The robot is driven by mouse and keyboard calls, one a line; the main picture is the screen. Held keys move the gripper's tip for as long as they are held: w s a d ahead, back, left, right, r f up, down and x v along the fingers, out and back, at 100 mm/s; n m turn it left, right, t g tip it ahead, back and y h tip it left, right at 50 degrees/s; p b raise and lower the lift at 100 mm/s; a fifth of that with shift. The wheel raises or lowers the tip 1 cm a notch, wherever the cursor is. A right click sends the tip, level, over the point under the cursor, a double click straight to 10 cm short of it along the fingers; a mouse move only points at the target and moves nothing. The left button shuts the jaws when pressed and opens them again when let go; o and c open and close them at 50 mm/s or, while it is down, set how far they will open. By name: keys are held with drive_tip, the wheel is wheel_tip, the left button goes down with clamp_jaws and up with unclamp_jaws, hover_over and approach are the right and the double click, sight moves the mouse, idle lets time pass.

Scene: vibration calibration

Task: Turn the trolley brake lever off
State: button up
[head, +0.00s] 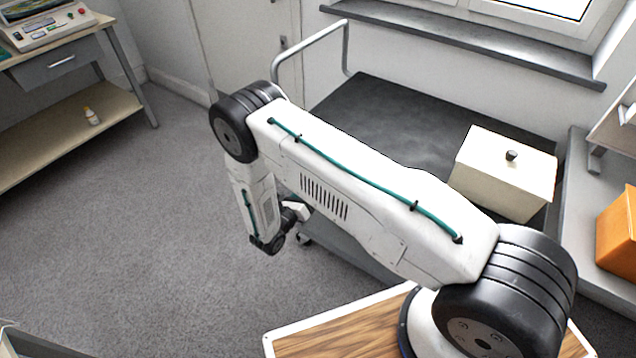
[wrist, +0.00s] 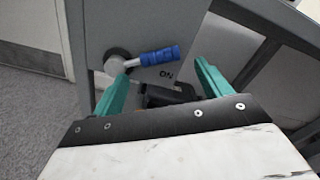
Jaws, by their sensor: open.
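The trolley (head: 385,115) has a dark top and a metal push handle (head: 345,45); my arm hides much of its near side. In the wrist view the brake lever (wrist: 160,56) has a blue grip on a metal rod. The rod comes from a round hub (wrist: 117,60) on the grey side panel (wrist: 180,32). The lever points right, tilted slightly up, just above the marking "ON" (wrist: 166,74). My gripper (wrist: 161,70) is open, its teal fingers apart, with the lever ahead between the fingertips. I see no clear contact. In the head view the fingers are hard to make out.
A cream lidded box (head: 505,170) stands on the trolley's right part. A bench with an instrument (head: 45,28) and a small bottle (head: 91,116) is at the left. An orange box (head: 618,235) sits at the right edge. The grey floor left of my arm is clear.

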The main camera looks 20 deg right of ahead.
drive_tip(key=x, duration=0.4)
drive_tip(key=shift+w+d, duration=0.2)
drive_tip(key=shift+d, duration=0.15)
drive_tip(key=shift+c, duration=0.4)
